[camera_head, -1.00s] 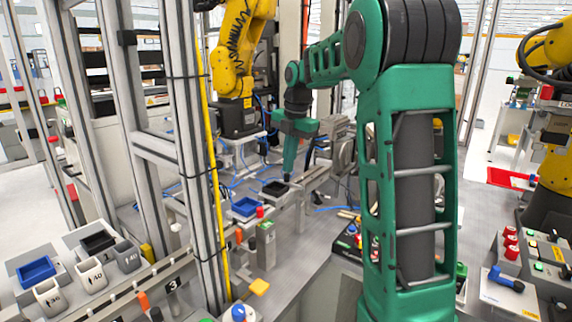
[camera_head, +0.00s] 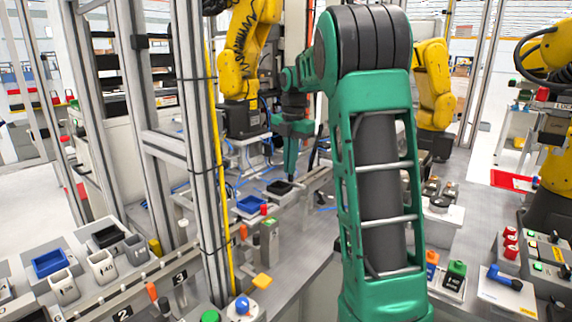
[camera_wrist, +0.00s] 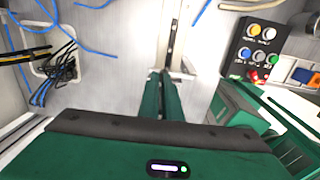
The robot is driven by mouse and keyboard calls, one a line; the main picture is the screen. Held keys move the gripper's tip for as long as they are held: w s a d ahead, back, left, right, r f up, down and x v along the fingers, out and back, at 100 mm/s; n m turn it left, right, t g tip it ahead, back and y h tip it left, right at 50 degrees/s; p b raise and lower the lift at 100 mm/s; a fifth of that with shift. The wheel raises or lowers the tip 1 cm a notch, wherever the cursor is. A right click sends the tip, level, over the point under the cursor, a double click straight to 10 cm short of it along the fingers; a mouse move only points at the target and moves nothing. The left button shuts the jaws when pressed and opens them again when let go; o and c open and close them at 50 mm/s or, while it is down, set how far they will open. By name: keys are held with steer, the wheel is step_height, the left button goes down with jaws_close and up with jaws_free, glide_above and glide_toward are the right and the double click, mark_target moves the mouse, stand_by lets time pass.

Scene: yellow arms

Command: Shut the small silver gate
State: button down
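My gripper (camera_head: 290,176) is green and points down over the workbench, left of my large green arm link. In the wrist view its two fingers (camera_wrist: 165,82) lie close together, with nothing seen between them. A narrow silver upright piece with a dark slot (camera_wrist: 176,42) stands just beyond the fingertips; it may be the small silver gate, but I cannot tell for sure. Contact with it is not clear. In the head view a silver rail (camera_head: 312,184) runs beside the fingertips. The gate's own outline is too small to make out there.
A black tray (camera_head: 279,188) and a blue tray (camera_head: 250,205) sit by the gripper. A silver post (camera_head: 200,150) stands left. A yellow robot arm (camera_head: 240,50) hangs behind. A button panel (camera_wrist: 262,45) and dark cables (camera_wrist: 60,65) flank the fingers in the wrist view.

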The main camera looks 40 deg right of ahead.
steer(key=shift+a+f, duration=0.1)
steer(key=shift+f, duration=0.35)
steer(key=shift+r, duration=0.25)
step_height(320, 180, up, 14)
steer(key=shift+w+r, duration=0.15)
steer(key=shift+w, duration=0.1)
steer(key=s+a+f+m, duration=0.3)
steer(key=s+f+m, duration=0.5)
steer(key=s, duration=0.4)
steer(key=s+a+f+m, duration=0.4)
steer(key=s+f+m, duration=0.4)
steer(key=s+m, duration=0.2)
steer(key=s+a+f+m+g, duration=0.1)
steer(key=s+a+f+m, duration=0.2)
steer(key=s+f+m, duration=0.6)
steer(key=s, duration=0.5)
steer(key=shift+a+m, duration=0.15)
steer(key=shift+m, duration=0.15)
